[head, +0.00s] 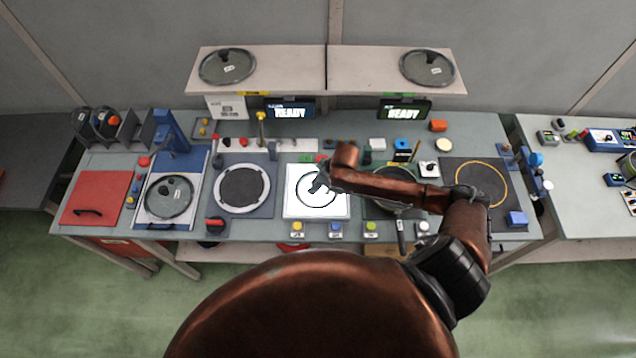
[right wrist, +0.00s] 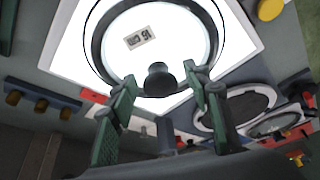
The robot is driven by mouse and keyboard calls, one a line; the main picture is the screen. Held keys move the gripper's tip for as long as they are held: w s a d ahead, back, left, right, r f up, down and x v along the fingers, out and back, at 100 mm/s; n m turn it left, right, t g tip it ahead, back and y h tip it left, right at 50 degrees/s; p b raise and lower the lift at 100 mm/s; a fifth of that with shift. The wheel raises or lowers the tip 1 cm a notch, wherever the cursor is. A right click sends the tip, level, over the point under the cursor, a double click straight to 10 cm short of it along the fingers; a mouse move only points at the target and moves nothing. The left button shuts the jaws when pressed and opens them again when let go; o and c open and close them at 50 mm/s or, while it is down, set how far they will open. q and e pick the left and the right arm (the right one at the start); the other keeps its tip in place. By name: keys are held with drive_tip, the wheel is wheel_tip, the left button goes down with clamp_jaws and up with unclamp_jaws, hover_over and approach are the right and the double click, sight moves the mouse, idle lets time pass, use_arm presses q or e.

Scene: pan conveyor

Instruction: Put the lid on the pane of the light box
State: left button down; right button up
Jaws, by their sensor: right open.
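A glass lid with a dark rim and black knob (right wrist: 160,79) lies over the bright white pane of the light box (head: 341,210). In the head view the lid (head: 301,190) sits inside the dark circle near the middle of the pane and is partly covered by my gripper. It looks flat on the pane; contact underneath is hidden. My right gripper (head: 320,184) is open above it. In the right wrist view its green-padded fingers (right wrist: 160,88) stand on either side of the knob, with gaps visible. My left gripper is not in view.
Two more lids (head: 227,66) (head: 428,67) rest on the back shelf. Another lid (head: 169,196) is in the blue-framed station at left. A round plate (head: 242,187) lies left of the light box; a dark pan (head: 400,212) lies right under my arm. Coloured buttons (head: 297,228) line the front.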

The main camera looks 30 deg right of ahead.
drive_tip(key=v, duration=1.2)
